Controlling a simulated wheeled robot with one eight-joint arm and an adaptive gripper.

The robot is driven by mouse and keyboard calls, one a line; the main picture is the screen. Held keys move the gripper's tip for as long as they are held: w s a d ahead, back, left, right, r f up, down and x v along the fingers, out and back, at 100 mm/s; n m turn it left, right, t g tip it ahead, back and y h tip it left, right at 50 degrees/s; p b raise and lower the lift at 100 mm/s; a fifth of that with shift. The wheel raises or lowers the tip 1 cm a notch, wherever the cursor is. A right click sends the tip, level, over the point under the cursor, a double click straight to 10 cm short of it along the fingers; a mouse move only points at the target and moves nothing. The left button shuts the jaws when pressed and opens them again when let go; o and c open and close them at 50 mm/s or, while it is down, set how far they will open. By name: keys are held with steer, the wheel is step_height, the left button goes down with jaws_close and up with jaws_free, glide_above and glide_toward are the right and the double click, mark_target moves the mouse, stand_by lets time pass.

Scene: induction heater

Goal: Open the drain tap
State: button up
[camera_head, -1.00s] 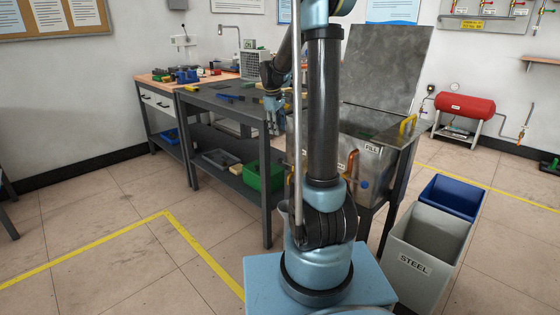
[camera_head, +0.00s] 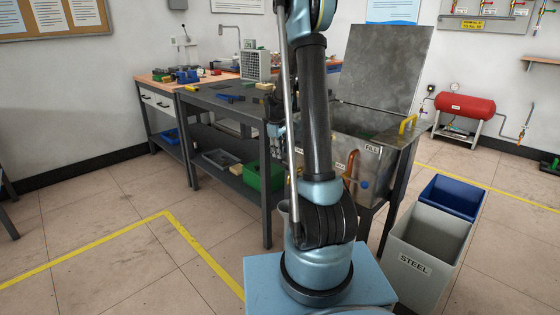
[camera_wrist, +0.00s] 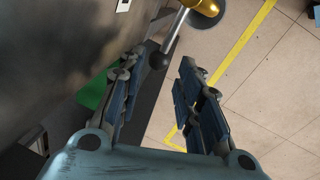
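In the wrist view the drain tap shows as a brass body (camera_wrist: 207,6) at the top edge. Its metal lever (camera_wrist: 175,36) slants down and left from it to a dark ball knob (camera_wrist: 159,60). My gripper (camera_wrist: 165,64) is open and empty, and the knob appears between its two fingertips. I cannot tell how deep the knob sits between them, and no contact is visible. In the head view my gripper is largely hidden behind my arm, in front of the metal tank (camera_head: 335,152), and I cannot make out the tap there.
The tank's lid (camera_head: 385,75) stands open. A dark workbench (camera_head: 225,108) is left of the tank, with a green bin (camera_head: 262,178) on its lower shelf. A grey STEEL bin (camera_head: 425,248) and a blue bin (camera_head: 452,196) stand at right. The floor at left is clear.

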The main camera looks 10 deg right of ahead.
steer(key=shift+w+d+f, duration=0.15)
steer(key=shift+f, duration=1.05)
steer(key=shift+w+d+f, duration=0.15)
steer(key=shift+f, duration=1)
